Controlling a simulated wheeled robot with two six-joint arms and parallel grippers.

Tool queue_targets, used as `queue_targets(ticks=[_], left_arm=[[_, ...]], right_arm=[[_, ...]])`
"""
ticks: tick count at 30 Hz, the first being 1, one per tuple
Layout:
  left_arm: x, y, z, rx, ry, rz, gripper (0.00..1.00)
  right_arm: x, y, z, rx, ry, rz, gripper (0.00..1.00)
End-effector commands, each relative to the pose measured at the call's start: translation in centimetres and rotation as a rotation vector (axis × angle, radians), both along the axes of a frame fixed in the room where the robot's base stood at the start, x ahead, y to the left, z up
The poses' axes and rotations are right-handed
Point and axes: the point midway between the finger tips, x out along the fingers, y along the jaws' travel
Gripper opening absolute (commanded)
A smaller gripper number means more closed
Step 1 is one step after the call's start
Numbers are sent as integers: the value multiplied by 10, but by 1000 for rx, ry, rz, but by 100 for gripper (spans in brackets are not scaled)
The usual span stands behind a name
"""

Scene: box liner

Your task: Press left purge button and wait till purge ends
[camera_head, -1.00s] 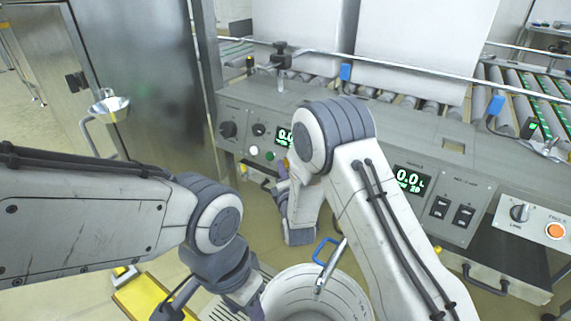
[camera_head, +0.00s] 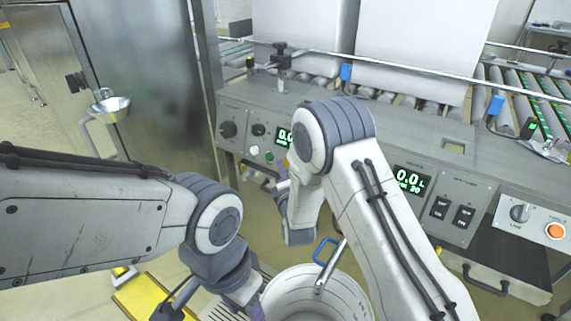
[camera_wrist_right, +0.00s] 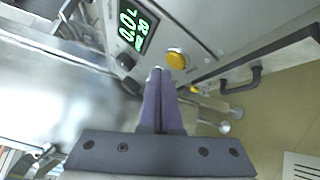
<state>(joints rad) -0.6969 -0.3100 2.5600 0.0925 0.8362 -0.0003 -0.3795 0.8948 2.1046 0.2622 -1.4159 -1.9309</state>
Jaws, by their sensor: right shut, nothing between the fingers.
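The left control panel (camera_head: 240,150) has dark knobs, a green display reading about 0.0 (camera_head: 284,136) and small round buttons below them, one white (camera_head: 254,150) and one green (camera_head: 269,156). My right gripper (camera_wrist_right: 157,78) is shut and empty. In the right wrist view its purple fingertips are right at the panel face, beside a yellow button (camera_wrist_right: 176,58). They cover what lies directly under them, so contact cannot be told. In the head view, my right arm partly hides the panel and display. My left arm reaches in from the left, with its fingers not clearly shown.
A second panel with a green display (camera_head: 409,179) and two black switches is at right, with an orange button (camera_head: 555,231) beyond. A white bucket (camera_head: 340,300) with a blue handle stands below. A roller conveyor (camera_head: 535,90) with large white boxes is behind.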

Motion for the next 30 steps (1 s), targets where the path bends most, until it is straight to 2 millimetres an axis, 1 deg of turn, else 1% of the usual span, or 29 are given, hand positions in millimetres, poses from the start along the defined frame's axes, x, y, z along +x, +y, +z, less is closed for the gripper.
queue_targets(ticks=[17,30], left_arm=[[0,0,0,0,0,0,50],[0,0,-2,0,0,0,50]], right_arm=[[0,0,0,0,0,0,0],[6,-5,-3,0,1,1,0]])
